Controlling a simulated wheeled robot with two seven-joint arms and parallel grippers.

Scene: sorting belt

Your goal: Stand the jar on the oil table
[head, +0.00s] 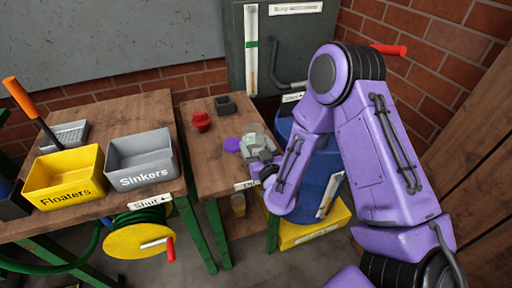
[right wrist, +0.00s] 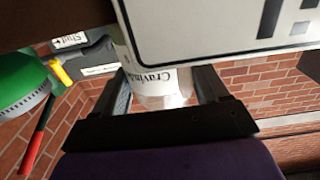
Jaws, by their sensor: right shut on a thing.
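The jar (right wrist: 165,85), pale with a white label whose visible letters begin "Cravin", sits between the two dark fingers of my right gripper (right wrist: 165,88) in the right wrist view. In the head view the right gripper (head: 260,160) is shut on this greenish, clear jar (head: 253,136) at the right edge of the oil table (head: 208,165), a narrow wooden table. Whether the jar's bottom touches the tabletop cannot be told. My left gripper is not in view.
On the oil table are a red object (head: 201,122), a dark square cup (head: 225,105) and a purple disc (head: 232,144) close beside the jar. A blue barrel (head: 318,180) stands to the right. The near left tabletop is bare.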

